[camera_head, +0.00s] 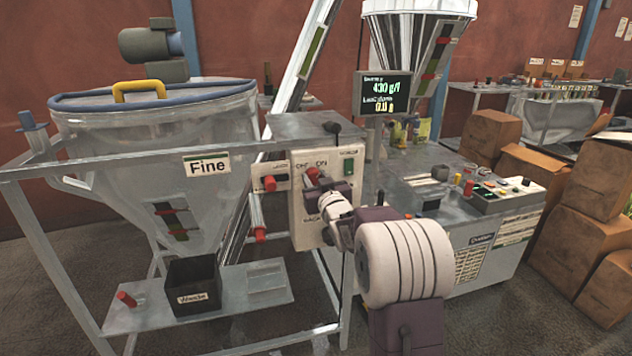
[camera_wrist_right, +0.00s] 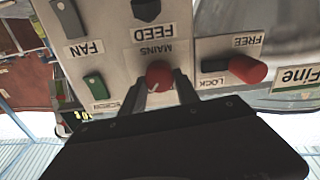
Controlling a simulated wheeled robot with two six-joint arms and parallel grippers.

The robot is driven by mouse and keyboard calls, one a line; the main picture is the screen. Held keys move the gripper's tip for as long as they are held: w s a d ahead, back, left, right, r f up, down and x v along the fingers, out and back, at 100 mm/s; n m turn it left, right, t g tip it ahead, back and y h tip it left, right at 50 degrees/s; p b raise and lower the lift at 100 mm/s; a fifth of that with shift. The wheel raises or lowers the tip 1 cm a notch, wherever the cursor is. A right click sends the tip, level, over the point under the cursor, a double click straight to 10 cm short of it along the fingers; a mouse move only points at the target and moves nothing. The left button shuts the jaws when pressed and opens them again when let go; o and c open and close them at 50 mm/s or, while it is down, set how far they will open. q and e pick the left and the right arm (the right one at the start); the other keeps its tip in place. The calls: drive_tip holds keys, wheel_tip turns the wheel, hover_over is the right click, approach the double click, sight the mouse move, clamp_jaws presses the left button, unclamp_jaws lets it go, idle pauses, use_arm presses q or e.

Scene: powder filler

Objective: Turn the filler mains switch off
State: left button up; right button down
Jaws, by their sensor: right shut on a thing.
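The filler mains switch is a red knob (camera_head: 312,175) on the pale control panel (camera_head: 298,225), under OFF and ON lettering. In the right wrist view, which is upside down, the knob (camera_wrist_right: 158,73) sits beside the MAINS label. My right gripper (camera_wrist_right: 161,84) is shut on this knob, with one finger on each side. In the head view my right gripper (camera_head: 322,186) reaches the panel from the lower right and hides part of it. The knob's exact setting cannot be told. My left gripper is out of view.
A red LOCK/FREE handle (camera_wrist_right: 246,69) is close beside the mains knob. A green switch (camera_wrist_right: 95,86) and a black FEED knob (camera_wrist_right: 146,10) share the panel. The Fine hopper (camera_head: 150,140) stands left, a black bin (camera_head: 194,286) on the shelf below, and cardboard boxes (camera_head: 590,180) right.

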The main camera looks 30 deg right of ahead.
drive_tip(key=n+b, duration=0.2)
drive_tip(key=n, duration=0.1)
drive_tip(key=n+b, duration=0.2)
drive_tip(key=shift+a+f, duration=0.1)
drive_tip(key=shift+f, duration=0.2)
drive_tip(key=n+b, duration=0.3)
drive_tip(key=n, duration=0.1)
drive_tip(key=shift+n+b, duration=0.3)
drive_tip(key=n+b, duration=0.3)
drive_tip(key=n, duration=0.1)
drive_tip(key=shift+a, duration=0.1)
drive_tip(key=shift+n+b, duration=0.9)
drive_tip(key=shift+n, duration=0.7)
drive_tip(key=c, duration=0.9)
unclamp_jaws()
